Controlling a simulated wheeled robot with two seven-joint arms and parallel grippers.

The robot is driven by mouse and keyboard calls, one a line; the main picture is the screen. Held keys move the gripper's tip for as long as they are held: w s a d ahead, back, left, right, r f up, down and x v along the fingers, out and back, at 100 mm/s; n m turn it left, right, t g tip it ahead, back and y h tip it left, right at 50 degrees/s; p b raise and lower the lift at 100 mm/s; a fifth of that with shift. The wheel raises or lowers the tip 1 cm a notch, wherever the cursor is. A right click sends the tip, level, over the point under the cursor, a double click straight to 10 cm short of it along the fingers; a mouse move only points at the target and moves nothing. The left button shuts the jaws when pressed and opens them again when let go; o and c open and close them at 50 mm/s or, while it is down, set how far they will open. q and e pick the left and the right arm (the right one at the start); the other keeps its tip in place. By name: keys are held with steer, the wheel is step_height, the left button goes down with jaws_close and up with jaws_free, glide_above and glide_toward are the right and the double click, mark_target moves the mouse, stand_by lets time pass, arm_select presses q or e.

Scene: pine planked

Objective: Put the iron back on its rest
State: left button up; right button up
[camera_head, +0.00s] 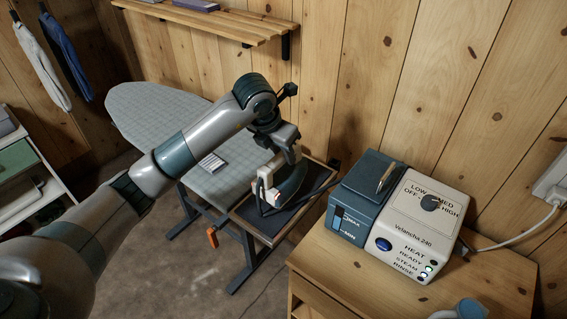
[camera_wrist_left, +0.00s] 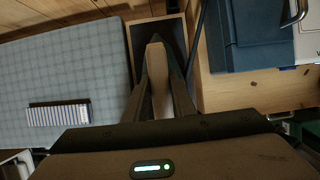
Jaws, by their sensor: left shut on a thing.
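The iron (camera_head: 294,184), with a dark body and a pale tan handle, is at the end of the ironing board. My left gripper (camera_head: 282,158) is shut on its handle from above. In the left wrist view the tan handle (camera_wrist_left: 157,62) lies between the fingers (camera_wrist_left: 160,85). The iron rest, a dark pad in a wooden frame (camera_head: 250,229), is directly below the iron. I cannot tell whether the sole touches the pad. My gripper hides part of the iron. My right gripper is not in view.
The ironing board (camera_head: 150,108) carries a small striped block (camera_head: 212,163). The steam station (camera_head: 405,225) stands on a wooden cabinet (camera_head: 335,262) to the right of the rest. A dark cord runs beside the iron. A wall shelf (camera_head: 215,20) is behind. An orange-handled lever (camera_head: 212,237) hangs below the rest.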

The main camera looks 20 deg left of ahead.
mark_target(284, 171)
arm_select(q)
step_height(284, 171, down, 3)
steer(key=shift+f+p, duration=0.15)
steer(key=shift+p, duration=0.65)
steer(key=shift+f, duration=0.35)
steer(key=shift+f, duration=0.15)
steer(key=o, duration=1)
steer(key=shift+s, duration=0.1)
